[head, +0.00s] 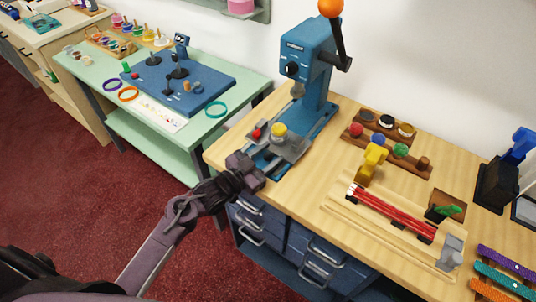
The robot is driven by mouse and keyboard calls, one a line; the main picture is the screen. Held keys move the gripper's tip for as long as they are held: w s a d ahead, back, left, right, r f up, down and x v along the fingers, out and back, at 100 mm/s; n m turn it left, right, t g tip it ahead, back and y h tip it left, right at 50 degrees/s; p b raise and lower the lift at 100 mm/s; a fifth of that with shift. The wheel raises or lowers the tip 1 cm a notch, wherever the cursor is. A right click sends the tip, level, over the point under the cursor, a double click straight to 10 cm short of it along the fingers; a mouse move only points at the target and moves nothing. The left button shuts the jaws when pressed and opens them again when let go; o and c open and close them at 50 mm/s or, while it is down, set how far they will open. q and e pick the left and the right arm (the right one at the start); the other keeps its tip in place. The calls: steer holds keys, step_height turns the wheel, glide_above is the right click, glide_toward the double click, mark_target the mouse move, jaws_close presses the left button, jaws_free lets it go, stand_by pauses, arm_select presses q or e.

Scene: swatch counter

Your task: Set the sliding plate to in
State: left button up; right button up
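A blue press (309,68) with an orange-knobbed lever stands on the wooden counter. Low at its front is the grey sliding plate (291,147), with a yellow-topped piece (279,130) and a small red knob (257,133) at it. The plate extends forward of the press column, towards the counter's front edge. My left gripper (250,171) is at that front edge, just in front of and to the left of the plate. I cannot tell whether it touches the plate or whether its fingers are open. My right gripper is not in view.
To the right on the counter are a wooden rack of stamps (387,152), a yellow clamp-like tool (371,163) and a tray with red strips (391,212). Blue drawers (318,262) are below. A green table (245,89) with a blue board stands at the left.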

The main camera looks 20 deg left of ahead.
arm_select(q)
steer(key=shift+w+f, duration=0.1)
steer(key=shift+w, duration=0.1)
steer(key=shift+s+f, duration=0.1)
steer(key=shift+s, duration=0.1)
steer(key=b+v, duration=0.1)
steer(key=v, duration=0.6)
steer(key=shift+s+a, duration=0.15)
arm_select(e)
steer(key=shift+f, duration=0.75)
arm_select(q)
steer(key=shift+c, duration=0.2)
